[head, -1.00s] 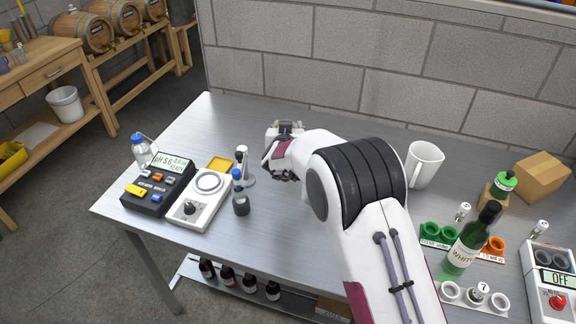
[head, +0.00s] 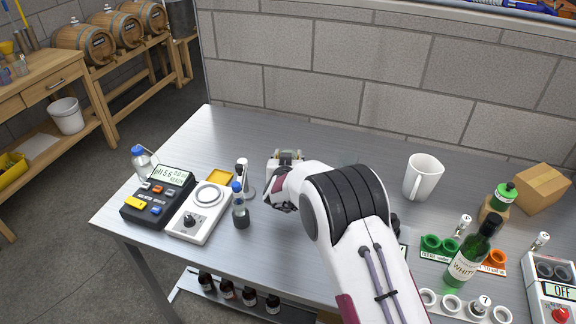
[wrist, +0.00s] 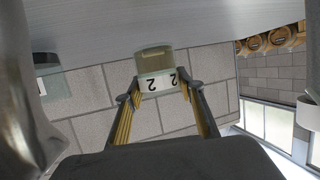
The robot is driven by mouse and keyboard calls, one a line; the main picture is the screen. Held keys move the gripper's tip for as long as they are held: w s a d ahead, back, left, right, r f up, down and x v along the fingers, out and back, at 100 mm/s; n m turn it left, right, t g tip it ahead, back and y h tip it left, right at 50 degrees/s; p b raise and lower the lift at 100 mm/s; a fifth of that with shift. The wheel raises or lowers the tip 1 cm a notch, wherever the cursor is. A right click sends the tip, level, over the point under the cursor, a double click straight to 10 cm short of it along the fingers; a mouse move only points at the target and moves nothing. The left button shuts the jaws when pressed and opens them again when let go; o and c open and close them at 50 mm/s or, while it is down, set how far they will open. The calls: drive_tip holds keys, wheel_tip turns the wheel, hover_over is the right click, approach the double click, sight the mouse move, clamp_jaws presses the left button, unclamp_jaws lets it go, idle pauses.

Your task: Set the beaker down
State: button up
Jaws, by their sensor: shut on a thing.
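My gripper (wrist: 160,92) is shut on a small clear beaker (wrist: 154,62) marked "2", with a little yellowish liquid in it. The wrist picture is upside down, with the steel table (wrist: 110,25) at the top and the wall below. The beaker looks upright in the room and close to the tabletop. I cannot tell whether its base touches. In the head view my gripper (head: 284,182) is over the middle back of the table (head: 320,145), mostly hidden by my own wrist. The beaker's greenish glass (head: 289,155) just shows beyond it.
A pH meter (head: 160,198), a stirrer plate (head: 200,213) and a small bottle (head: 240,210) stand left. A white mug (head: 422,178) and a green wine bottle (head: 468,258) stand right. Another glass vessel (wrist: 48,80) shows in the wrist view. Bare steel lies behind my gripper.

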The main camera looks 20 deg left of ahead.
drive_tip(key=shift+f, duration=1.85)
drive_tip(key=o, duration=1.3)
drive_tip(key=shift+f, duration=0.15)
drive_tip(key=shift+c, duration=0.2)
drive_tip(key=shift+r, duration=0.2)
drive_tip(key=shift+v, duration=2)
wheel_tip(320, 180, up, 7)
drive_tip(key=shift+s, duration=0.45)
drive_tip(key=shift+d+r, duration=0.15)
drive_tip(key=shift+d, duration=0.05)
